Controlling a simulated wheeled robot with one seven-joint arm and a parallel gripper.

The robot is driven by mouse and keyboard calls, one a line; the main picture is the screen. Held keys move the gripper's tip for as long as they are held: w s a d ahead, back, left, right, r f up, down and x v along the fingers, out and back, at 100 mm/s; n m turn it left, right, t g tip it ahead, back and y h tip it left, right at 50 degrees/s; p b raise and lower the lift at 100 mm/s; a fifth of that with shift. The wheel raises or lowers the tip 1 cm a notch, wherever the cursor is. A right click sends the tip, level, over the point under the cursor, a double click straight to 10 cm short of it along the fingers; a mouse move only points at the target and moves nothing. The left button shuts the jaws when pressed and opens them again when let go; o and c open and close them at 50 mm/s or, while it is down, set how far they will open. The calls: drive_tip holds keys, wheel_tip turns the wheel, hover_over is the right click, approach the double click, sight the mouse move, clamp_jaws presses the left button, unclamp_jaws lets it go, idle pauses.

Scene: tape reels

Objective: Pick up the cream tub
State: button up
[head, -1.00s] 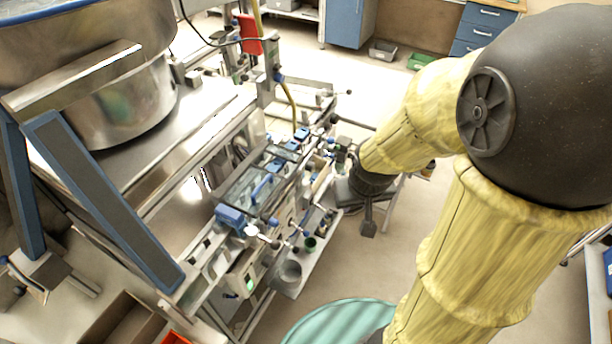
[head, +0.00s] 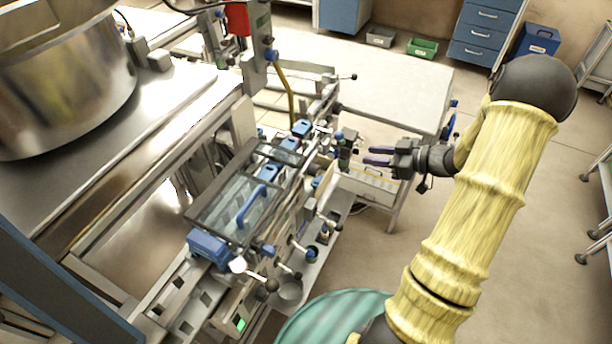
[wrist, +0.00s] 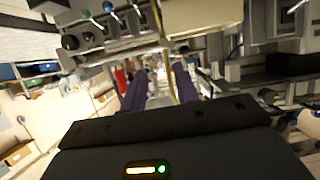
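My gripper (head: 379,156) is at the right of the machine in the head view, with its two dark purple fingers pointing left. The fingers are apart in the wrist view (wrist: 160,85), and nothing shows clasped between them. I cannot pick out the cream tub for certain. A cream, box-like thing (head: 368,187) shows low beside the machine, below my gripper in the head view. A cream block (wrist: 203,15) shows at the top of the wrist view; I cannot tell if either is the tub.
The machine (head: 242,205), with a clear cover and blue handle, stands left of my gripper with levers jutting out. A grey table (head: 400,85) lies behind. Green (head: 422,48) and grey (head: 380,38) bins sit on the floor at the back.

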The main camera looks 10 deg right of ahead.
sight(308, 177)
drive_tip(key=shift+s+f+y, duration=0.15)
drive_tip(key=shift+s+y, duration=0.05)
drive_tip(key=shift+y, duration=0.1)
drive_tip(key=shift+s+a, duration=0.1)
drive_tip(key=shift+s, duration=0.1)
drive_tip(key=p+x, duration=0.2)
drive_tip(key=x, duration=1)
drive_tip(key=shift+w+f, duration=0.1)
drive_tip(key=p+x, duration=0.1)
drive_tip(key=x, duration=0.1)
drive_tip(key=p+x, duration=0.1)
drive_tip(key=x, duration=0.2)
drive_tip(key=shift+s+a, duration=0.2)
drive_tip(key=shift+a, duration=0.05)
